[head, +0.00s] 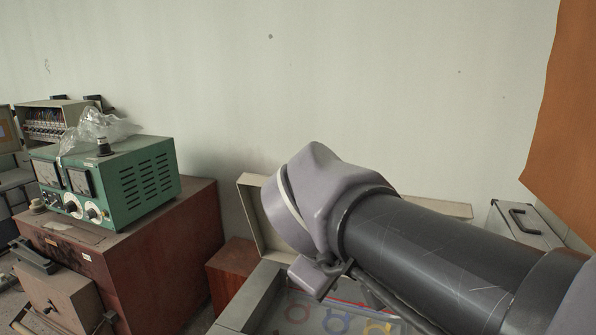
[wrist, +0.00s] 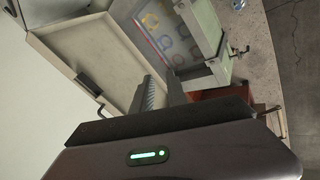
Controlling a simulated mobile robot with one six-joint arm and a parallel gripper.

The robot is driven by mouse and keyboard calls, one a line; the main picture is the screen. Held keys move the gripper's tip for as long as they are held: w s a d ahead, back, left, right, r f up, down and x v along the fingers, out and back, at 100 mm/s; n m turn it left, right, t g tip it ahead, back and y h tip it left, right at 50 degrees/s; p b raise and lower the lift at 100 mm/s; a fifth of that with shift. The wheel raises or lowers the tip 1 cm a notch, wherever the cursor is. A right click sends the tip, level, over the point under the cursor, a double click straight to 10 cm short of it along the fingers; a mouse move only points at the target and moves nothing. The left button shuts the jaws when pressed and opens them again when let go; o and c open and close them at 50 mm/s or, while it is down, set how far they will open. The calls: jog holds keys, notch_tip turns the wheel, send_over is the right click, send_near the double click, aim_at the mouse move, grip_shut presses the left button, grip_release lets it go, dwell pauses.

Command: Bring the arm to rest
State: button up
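My gripper (wrist: 161,82) shows in the wrist view with its two dark fingers apart and nothing between them. It is open and empty, in the air above a pale open case. In the head view my grey and lilac arm reaches in from the lower right, and the gripper itself is not visible there. The arm hides much of the open case, whose pale lid (head: 254,207) stands up behind it.
Coloured ring shapes (wrist: 160,32) show in the case. A green meter unit (head: 140,183) with clear plastic on top stands on a red-brown cabinet (head: 165,255) at left. A grey case (head: 522,222) stands at right, below an orange-brown panel (head: 568,120).

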jog(key=s+d+f+m+y+b, duration=0.1)
jog(key=s+f+m+b, duration=0.3)
jog(key=f, duration=0.9)
jog(key=s+d+f+m+y+b, duration=0.1)
jog(key=s+f+m+b, duration=0.4)
jog(key=f+b, duration=0.8)
jog(key=s+d+f+m+y+b, duration=0.1)
jog(key=s+f+m+b, duration=0.3)
jog(key=s+f+b, duration=0.5)
jog(key=shift+d+f+m+g+y, duration=0.4)
jog(key=shift+f+y, duration=0.1)
jog(key=shift+f, duration=1.55)
jog(key=shift+b, duration=0.3)
